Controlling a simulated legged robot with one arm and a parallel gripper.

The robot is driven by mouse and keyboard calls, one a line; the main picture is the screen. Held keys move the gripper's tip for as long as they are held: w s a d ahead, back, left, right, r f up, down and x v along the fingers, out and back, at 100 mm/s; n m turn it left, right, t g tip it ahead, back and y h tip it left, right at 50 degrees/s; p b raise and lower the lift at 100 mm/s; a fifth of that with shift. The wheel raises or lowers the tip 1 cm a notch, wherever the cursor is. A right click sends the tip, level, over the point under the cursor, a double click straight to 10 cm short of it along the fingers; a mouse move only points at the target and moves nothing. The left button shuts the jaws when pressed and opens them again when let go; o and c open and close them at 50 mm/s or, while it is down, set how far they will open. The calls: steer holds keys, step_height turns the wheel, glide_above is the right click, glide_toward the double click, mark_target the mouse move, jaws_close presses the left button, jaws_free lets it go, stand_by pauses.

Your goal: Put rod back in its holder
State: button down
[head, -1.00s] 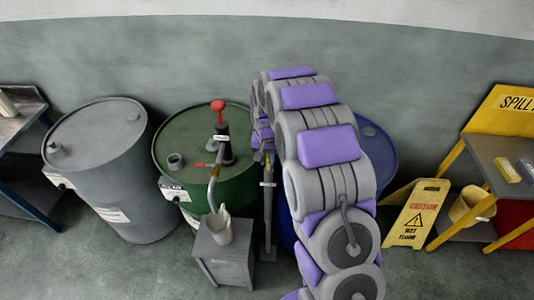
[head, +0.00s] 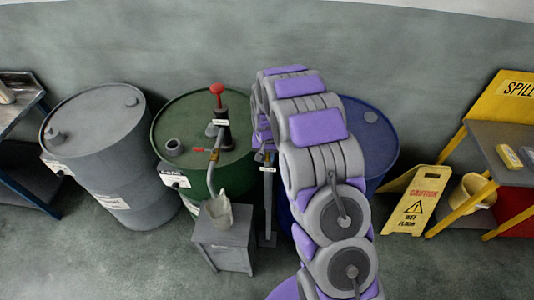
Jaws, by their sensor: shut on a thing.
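A slim grey upright post with a small label at its top, apparently the rod's holder (head: 268,205), stands in front of the gap between the green and blue drums. My gripper (head: 266,151) is at the top of this post, small and partly covered by my arm. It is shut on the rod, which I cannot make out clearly. I cannot tell how far the rod is inside the holder.
A green drum (head: 185,125) with a red-handled pump (head: 220,120) stands left of the holder. A grey stand (head: 225,247) with a pitcher (head: 220,211) is close by. A blue drum (head: 378,135) is behind my arm. A yellow wet-floor sign (head: 416,205) stands right.

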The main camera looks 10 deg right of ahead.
stand_by(0.3)
steer(key=c, duration=0.9)
jaws_free()
steer(key=shift+f, duration=0.1)
steer(key=r, duration=1.7)
steer(key=shift+s+a+r, duration=0.15)
steer(key=shift+s, duration=0.25)
steer(key=s+n+b, duration=0.1)
steer(key=s+b, duration=0.2)
steer(key=s, duration=1)
steer(key=s+f+n+g+b, duration=0.1)
steer(key=s+b, duration=0.2)
steer(key=s, duration=1.1)
steer(key=s+f+n+g+b, duration=0.1)
steer(key=s+b, duration=0.2)
steer(key=s, duration=1.1)
steer(key=shift+s+n, duration=0.25)
steer(key=shift+n, duration=0.05)
